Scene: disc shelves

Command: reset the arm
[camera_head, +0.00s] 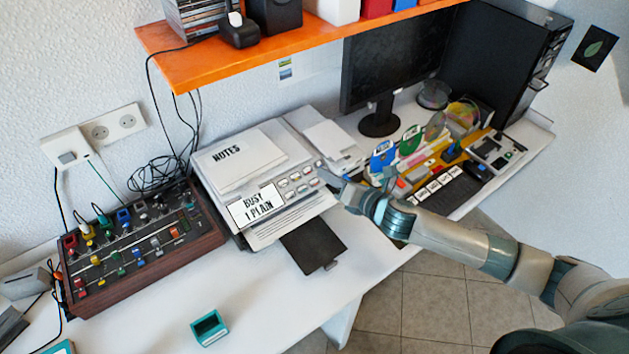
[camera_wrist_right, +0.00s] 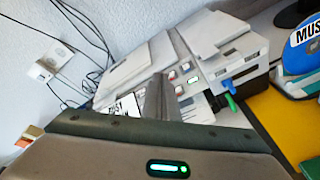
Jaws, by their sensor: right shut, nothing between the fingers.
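My right arm comes in from the right in the head view. My right gripper (camera_head: 325,175) is shut and empty, its tip at the right edge of the printer-like machine (camera_head: 290,213). In the right wrist view the shut gripper (camera_wrist_right: 155,95) points toward the same machine (camera_wrist_right: 215,45). I cannot tell whether the tip touches it. My left gripper is not in view.
A wood-sided control panel (camera_head: 150,270) stands at the left, and a small teal box (camera_head: 209,328) lies at the front. A monitor (camera_head: 395,60), disc holders (camera_head: 410,140) and a keyboard (camera_head: 450,190) crowd the right. An orange shelf (camera_head: 230,65) hangs above.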

